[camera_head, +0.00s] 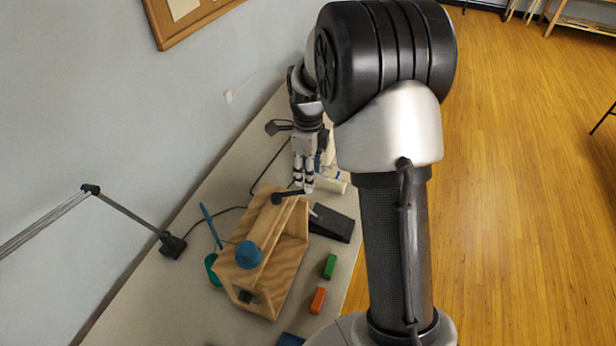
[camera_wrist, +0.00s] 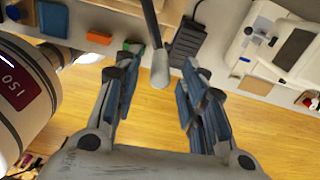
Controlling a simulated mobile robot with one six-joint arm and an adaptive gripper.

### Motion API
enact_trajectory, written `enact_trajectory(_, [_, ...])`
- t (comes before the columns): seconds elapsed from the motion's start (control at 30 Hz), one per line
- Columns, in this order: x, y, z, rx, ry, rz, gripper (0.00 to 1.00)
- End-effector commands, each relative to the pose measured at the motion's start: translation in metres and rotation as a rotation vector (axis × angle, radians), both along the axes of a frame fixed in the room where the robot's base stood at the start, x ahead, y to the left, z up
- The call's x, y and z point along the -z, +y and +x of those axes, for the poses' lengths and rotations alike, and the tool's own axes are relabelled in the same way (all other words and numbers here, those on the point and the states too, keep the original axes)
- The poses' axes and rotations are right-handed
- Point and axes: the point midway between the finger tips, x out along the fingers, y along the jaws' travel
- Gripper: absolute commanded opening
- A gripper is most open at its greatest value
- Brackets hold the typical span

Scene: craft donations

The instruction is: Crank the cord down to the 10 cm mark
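A wooden box frame (camera_head: 285,262) stands on the table in the head view, with a blue round knob (camera_head: 249,254) on its near end. A dark crank arm (camera_head: 287,196) is at its far end. In the wrist view the crank's rod ends in a pale grip (camera_wrist: 160,72), which appears between my gripper's fingers (camera_wrist: 158,84). The fingers are spread, with gaps on both sides of the grip. In the head view my gripper (camera_head: 303,184) is just above the crank end of the box. I cannot make out the cord or the 10 cm mark.
A green block (camera_head: 330,266) and an orange block (camera_head: 317,300) lie right of the box. A black pedal-like object (camera_head: 332,223) is beside its far end. A sewing-machine-like white device (camera_wrist: 275,45) shows in the wrist view. A lamp arm (camera_head: 130,213) reaches in from the left.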

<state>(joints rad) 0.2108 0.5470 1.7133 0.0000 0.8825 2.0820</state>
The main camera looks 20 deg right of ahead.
Motion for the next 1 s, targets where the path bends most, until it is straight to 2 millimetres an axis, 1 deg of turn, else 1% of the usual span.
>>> enact_trajectory(0.03, [0.007,0.0,0.0,0.0,0.001,0.001,0.38])
enact_trajectory(0.1, [0.014,0.0,0.0,0.0,0.001,0.0,0.38])
enact_trajectory(0.2, [0.018,0.0,0.0,0.0,-0.001,-0.001,0.38])
enact_trajectory(0.5, [0.02,0.0,0.0,0.0,-0.001,0.0,0.38])
enact_trajectory(1.0, [0.02,0.0,0.0,0.0,-0.001,0.0,0.05])
